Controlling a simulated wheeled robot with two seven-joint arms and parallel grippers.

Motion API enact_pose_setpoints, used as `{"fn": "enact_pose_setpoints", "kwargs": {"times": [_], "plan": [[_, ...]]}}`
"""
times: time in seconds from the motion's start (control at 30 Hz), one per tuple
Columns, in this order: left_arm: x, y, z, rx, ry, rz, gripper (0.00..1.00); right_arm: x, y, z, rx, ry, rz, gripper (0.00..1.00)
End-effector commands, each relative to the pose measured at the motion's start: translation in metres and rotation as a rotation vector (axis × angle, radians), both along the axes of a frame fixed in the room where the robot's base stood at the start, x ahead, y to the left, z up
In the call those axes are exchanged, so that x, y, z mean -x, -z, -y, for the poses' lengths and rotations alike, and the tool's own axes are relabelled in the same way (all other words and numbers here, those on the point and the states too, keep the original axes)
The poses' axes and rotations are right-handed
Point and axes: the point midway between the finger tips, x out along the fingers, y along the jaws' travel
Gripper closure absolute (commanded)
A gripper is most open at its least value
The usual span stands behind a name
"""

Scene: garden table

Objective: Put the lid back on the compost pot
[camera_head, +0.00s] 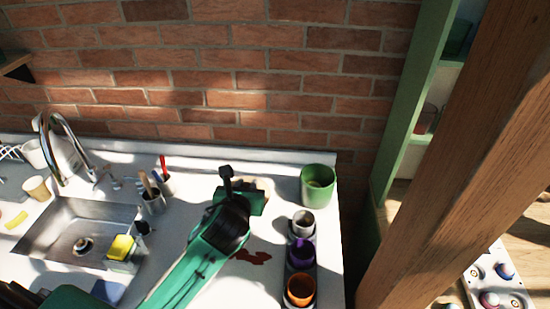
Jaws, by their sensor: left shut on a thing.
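The green compost pot (318,192) stands upright and open near the back right corner of the white counter, with something yellow-green inside. My left arm reaches in from the bottom, and its gripper (258,198) is over the counter to the left of the pot, apart from it. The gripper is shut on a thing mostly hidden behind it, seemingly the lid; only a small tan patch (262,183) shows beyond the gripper. My right gripper is not in view.
A row of small pots, grey (303,222), purple (300,253) and orange (300,291), stands in front of the compost pot. A sink (60,225) with a tap and a yellow sponge (122,247) is at left. A wooden post (460,160) rises at right.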

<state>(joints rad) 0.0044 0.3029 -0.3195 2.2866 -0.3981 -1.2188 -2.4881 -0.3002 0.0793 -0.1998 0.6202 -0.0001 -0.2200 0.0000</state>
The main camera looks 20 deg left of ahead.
Motion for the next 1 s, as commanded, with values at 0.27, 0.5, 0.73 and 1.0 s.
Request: {"fn": "enact_pose_setpoints", "kwargs": {"times": [0.27,0.5,0.73,1.0], "plan": [[0.038,0.028,0.016,-0.021,0.109,0.011,1.0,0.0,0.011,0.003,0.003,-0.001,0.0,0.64],[0.072,0.05,0.03,-0.007,0.202,0.0,1.0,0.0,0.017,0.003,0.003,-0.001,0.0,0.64],[0.082,0.054,0.035,-0.002,0.23,-0.004,1.0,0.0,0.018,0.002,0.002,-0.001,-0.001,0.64],[0.082,0.055,0.035,0.006,0.225,-0.005,1.0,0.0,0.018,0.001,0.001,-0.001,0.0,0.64]]}}
